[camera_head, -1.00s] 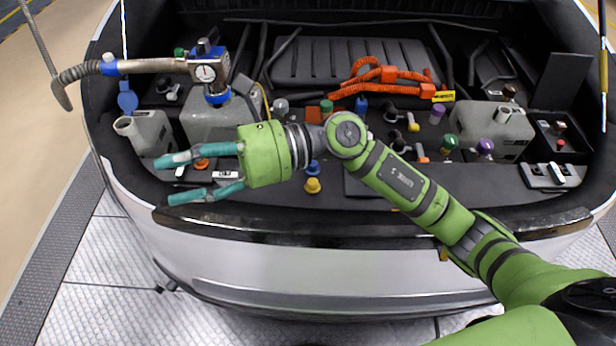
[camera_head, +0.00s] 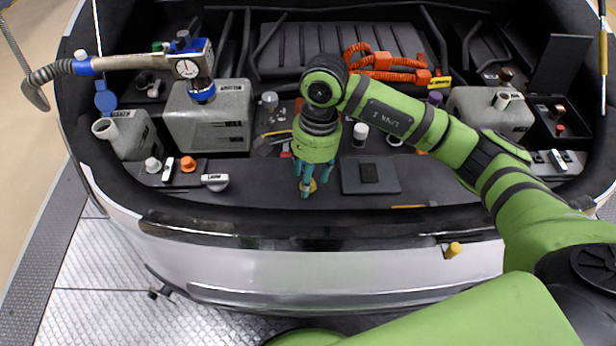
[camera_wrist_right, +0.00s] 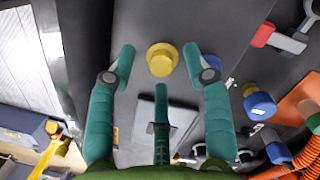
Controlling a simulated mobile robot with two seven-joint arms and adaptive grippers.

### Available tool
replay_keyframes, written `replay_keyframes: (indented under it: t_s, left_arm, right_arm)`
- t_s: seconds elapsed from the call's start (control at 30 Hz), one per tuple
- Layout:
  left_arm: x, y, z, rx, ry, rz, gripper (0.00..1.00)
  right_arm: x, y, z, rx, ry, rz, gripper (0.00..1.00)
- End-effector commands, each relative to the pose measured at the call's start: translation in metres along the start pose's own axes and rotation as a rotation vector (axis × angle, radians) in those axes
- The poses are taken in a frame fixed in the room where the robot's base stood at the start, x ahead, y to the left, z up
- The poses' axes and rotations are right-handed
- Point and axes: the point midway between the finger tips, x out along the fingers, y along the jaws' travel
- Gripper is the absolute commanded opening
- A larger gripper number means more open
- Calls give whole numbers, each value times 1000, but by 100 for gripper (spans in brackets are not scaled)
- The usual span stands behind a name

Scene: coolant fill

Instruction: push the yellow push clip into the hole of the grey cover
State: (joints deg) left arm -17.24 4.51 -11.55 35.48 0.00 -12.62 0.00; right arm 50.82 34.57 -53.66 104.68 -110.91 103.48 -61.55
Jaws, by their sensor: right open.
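The yellow push clip (camera_head: 313,186) is on the dark grey front panel (camera_head: 270,190); in the head view the fingers partly cover it. In the right wrist view the clip (camera_wrist_right: 162,60) shows whole, as a round cap on a wider flange. My right gripper (camera_head: 306,192) points down over it, open, with nothing held. In the wrist view its fingertips (camera_wrist_right: 158,62) lie to either side of the clip, with a gap on each side. I cannot make out a hole, nor tell for sure which part is the grey cover. My left gripper is not in view.
A dark square plate (camera_head: 370,175) lies to the right of the gripper. Several caps and an orange cable (camera_head: 385,62) lie behind. Another yellow piece (camera_head: 453,249) sits at the bumper.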

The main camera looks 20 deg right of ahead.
Motion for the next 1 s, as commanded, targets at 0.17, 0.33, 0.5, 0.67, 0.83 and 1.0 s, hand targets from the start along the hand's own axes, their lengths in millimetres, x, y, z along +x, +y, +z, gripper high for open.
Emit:
replay_keyframes:
  t_s: [0.17, 0.33, 0.5, 0.67, 0.83, 1.0]
  left_arm:
    - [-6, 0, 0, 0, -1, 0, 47]
    - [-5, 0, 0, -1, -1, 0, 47]
    - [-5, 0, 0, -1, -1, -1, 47]
    - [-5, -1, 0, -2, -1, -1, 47]
    - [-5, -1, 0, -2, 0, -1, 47]
    - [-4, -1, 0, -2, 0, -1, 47]
  right_arm:
    - [17, 0, 0, 1, -1, -1, 50]
    - [19, -1, 0, 0, -1, -2, 50]
    - [19, -1, 1, 0, -1, -2, 27]
    - [19, -1, 1, 0, -2, -3, 21]
    - [19, -1, 1, 0, -2, -3, 21]
    - [16, -2, 1, 0, -1, -4, 21]
